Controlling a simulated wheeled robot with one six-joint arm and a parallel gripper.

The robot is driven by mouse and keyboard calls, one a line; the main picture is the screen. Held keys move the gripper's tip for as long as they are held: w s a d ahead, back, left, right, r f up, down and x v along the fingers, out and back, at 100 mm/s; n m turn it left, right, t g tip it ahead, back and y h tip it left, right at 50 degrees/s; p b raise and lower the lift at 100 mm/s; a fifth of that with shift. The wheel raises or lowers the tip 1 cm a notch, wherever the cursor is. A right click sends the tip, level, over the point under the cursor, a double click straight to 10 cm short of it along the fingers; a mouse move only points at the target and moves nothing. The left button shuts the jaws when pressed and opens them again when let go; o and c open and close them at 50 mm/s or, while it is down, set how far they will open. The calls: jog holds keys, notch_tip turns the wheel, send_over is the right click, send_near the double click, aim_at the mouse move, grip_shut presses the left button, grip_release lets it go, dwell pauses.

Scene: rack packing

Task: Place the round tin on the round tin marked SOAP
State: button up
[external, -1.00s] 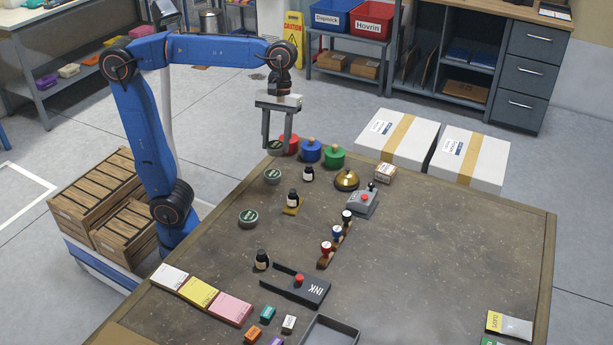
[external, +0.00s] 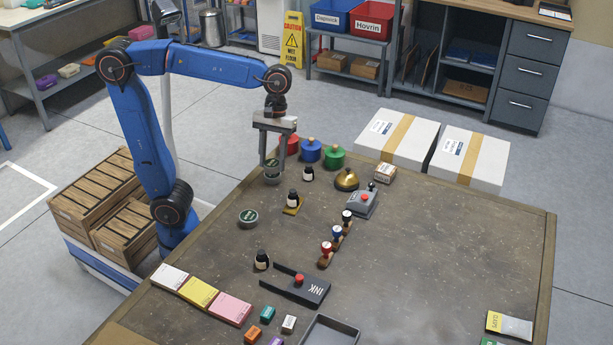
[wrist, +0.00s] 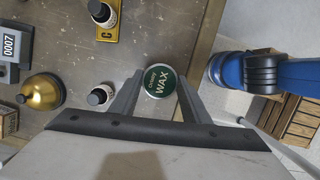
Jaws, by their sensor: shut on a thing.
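My gripper (external: 271,163) is shut on a round tin with a dark green lid (external: 271,164). In the wrist view the lid of this held tin (wrist: 161,81) reads WAX, between the two fingers.
A dark bottle (external: 308,173) stands right of the gripper, and another (external: 293,198) stands on a yellow plate. Red, blue (external: 311,151) and green (external: 335,157) knobbed objects are behind. A brass bell (external: 346,180) is further right. The table's (external: 430,245) right half is largely clear.

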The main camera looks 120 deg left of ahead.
jog(key=shift+f, duration=0.65)
jog(key=o, duration=1.1)
jog(key=shift+f, duration=0.15)
jog(key=v, duration=1.2)
jog(key=shift+d, duration=0.1)
jog(key=s+d+f+m+t+y, duration=0.1)
jog(key=s+d+f+m, duration=0.3)
jog(key=s+f+m, duration=0.1)
jog(key=s+d+f+m+t+y, duration=0.1)
jog(key=s+d+f+m+t, duration=0.1)
jog(key=s+d+f+m, duration=0.3)
jog(key=s+d+f+m+t+y, duration=0.1)
jog(key=s+d+f+m, duration=0.4)
jog(key=f+m, duration=0.4)
jog(key=shift+s+f, duration=0.4)
jog(key=shift+s, duration=0.4)
